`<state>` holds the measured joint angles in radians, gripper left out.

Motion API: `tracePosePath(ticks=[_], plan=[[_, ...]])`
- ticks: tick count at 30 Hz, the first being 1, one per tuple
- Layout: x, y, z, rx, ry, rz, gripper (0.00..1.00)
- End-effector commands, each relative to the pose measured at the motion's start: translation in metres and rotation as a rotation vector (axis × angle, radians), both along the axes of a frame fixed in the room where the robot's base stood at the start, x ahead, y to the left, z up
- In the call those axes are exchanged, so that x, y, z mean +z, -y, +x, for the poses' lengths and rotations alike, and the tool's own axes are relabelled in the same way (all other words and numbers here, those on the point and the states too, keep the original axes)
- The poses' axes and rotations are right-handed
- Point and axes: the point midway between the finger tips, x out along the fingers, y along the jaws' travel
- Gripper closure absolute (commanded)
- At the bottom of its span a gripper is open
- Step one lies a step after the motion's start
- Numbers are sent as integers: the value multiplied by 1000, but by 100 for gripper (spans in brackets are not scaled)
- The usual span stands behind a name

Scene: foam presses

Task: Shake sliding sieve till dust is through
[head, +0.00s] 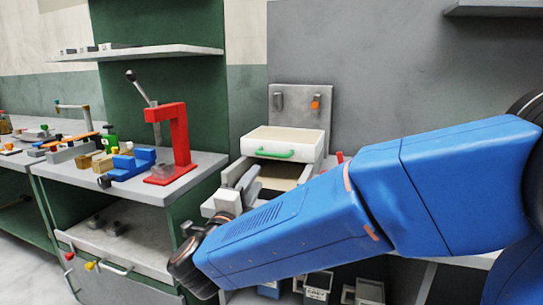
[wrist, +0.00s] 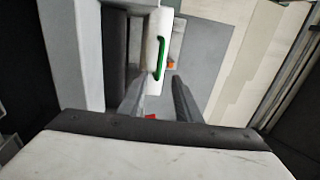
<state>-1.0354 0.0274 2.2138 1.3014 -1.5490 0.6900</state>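The sliding sieve (head: 285,135) is a white, shallow box with a green handle (head: 273,154) on its front. It sits on top of a white stand with an open space below it. In the wrist view the green handle (wrist: 160,60) lies just beyond my fingertips, on the white front. My gripper (head: 247,180) is in front of and below the handle, apart from it. In the wrist view its two fingers (wrist: 158,85) are spread with nothing between them. The sieve's inside and any dust cannot be made out.
A brown surface (head: 282,178) shows under the sieve. A red lever press (head: 171,140) and blue clamp (head: 132,165) stand on the left bench. A grey back plate (head: 298,110) with hooks rises behind the sieve. My blue arm covers the right front; small bins (head: 318,284) show below.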

Motion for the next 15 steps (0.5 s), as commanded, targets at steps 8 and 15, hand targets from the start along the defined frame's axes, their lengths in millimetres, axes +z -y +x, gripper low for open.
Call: tracePosePath(ticks=[8, 15], plan=[[8, 15, 40, -3, 1, 1, 69], [16, 28, 74, -4, 1, 3, 69]])
